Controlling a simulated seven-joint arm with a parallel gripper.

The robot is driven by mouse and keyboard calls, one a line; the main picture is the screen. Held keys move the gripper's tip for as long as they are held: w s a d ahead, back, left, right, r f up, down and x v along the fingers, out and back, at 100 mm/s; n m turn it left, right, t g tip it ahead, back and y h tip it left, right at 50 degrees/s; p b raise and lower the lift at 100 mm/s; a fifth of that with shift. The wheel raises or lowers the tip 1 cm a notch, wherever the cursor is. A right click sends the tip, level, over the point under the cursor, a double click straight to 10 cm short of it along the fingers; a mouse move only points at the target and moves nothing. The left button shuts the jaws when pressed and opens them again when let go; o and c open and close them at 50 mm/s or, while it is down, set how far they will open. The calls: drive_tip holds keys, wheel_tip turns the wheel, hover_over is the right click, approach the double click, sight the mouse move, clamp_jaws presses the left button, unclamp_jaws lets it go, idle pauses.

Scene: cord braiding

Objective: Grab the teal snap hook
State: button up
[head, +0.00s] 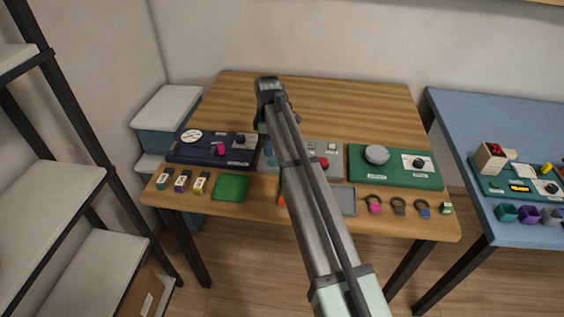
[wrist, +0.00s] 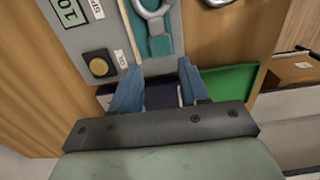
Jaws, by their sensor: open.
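The teal snap hook (wrist: 160,45) shows at the top of the wrist view, a teal body with a pale grey loop above it. It lies in a narrow slot at the edge of a grey panel (wrist: 82,38). In the head view, a small teal patch (head: 269,151) beside my arm seems to be the same thing. My gripper (wrist: 159,67) is open, its two blue fingers apart with nothing between them. The hook lies ahead of the fingertips, roughly in line with the gap. My fingertips are hidden in the head view, and I cannot tell their height above the hook.
A navy board (head: 190,150) stands left and a green board (head: 360,173) right of the grey panel. The back of the wooden table (head: 350,105) is clear.

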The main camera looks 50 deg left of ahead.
drive_tip(key=f, duration=0.4)
drive_tip(key=shift+s+f, duration=0.2)
drive_tip(key=shift+f, duration=0.2)
drive_tip(key=shift+c, duration=0.2)
clamp_jaws()
drive_tip(key=shift+r, duration=0.1)
